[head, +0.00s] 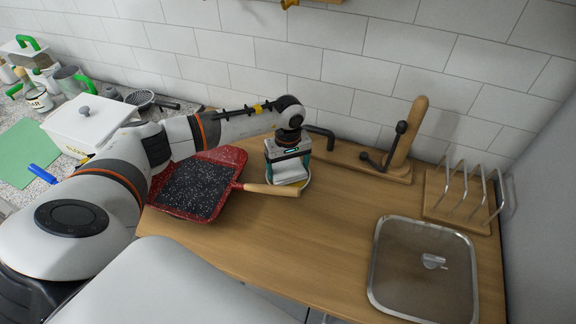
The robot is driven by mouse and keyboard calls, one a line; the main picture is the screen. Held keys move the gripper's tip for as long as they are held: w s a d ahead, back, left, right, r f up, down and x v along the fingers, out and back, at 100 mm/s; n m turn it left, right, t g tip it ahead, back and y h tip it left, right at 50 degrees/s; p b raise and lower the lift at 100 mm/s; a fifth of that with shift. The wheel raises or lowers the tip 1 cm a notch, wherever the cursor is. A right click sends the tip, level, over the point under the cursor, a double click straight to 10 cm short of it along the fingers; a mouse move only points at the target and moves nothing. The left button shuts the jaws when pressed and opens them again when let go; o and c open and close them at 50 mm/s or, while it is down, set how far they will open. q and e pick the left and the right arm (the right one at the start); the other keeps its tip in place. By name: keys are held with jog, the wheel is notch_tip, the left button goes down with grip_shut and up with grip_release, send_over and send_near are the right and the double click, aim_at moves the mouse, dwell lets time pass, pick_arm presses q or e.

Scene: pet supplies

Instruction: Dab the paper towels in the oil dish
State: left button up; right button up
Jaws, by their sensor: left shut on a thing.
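My left gripper (288,166) points down near the back of the wooden table and is shut on the white folded paper towels (286,175). The towels are low, at the oil dish (307,184). Only a thin pale yellow rim of the dish shows around and below the gripper. The inside of the dish and any oil are hidden, and I cannot tell whether the towels touch it. My right gripper is not in view.
A red speckled square pan (194,188) lies left of the dish, its wooden handle (271,190) passing just in front. A wooden stand (402,150), a wire rack (464,203) and a glass lid (425,270) are to the right. The table's front middle is clear.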

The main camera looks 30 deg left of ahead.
aim_at(288, 168)
pick_arm(q)
jog(key=shift+r+p, duration=1.75)
jog(key=shift+r, duration=1.65)
